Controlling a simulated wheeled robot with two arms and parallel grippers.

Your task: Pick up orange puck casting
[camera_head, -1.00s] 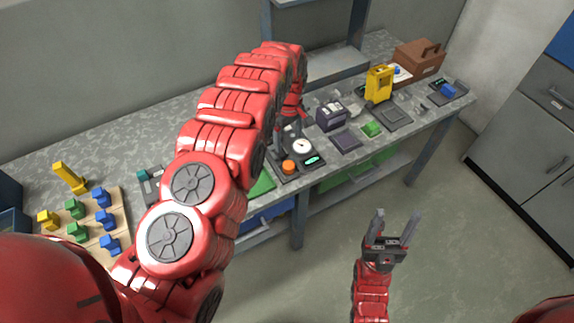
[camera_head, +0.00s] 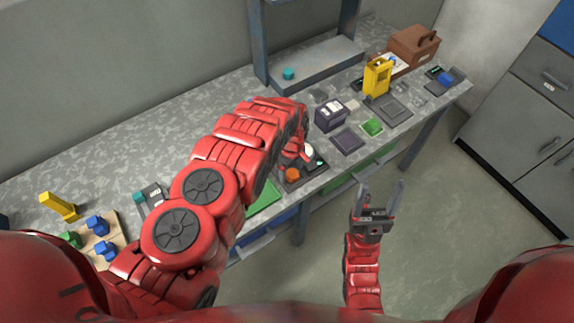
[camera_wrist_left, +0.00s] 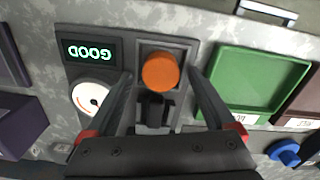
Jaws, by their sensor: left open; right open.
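The orange puck casting (camera_wrist_left: 160,72) sits on a dark square seat of a grey test station; it also shows in the head view (camera_head: 292,173), just below my left wrist. In the left wrist view my left gripper (camera_wrist_left: 160,85) is open, with one finger on each side of the puck's near side. I cannot tell whether the fingers touch it. In the head view the left fingers are hidden by my arm. My right gripper (camera_head: 376,195) is open and empty, in front of the bench over the floor.
Beside the puck are a dial gauge (camera_wrist_left: 90,97) and a display reading GOOD (camera_wrist_left: 89,51). A green tray (camera_wrist_left: 262,80) lies on the other side, with a blue piece (camera_wrist_left: 285,152) beyond. A purple box (camera_head: 331,114) and a yellow device (camera_head: 377,77) stand further along the bench.

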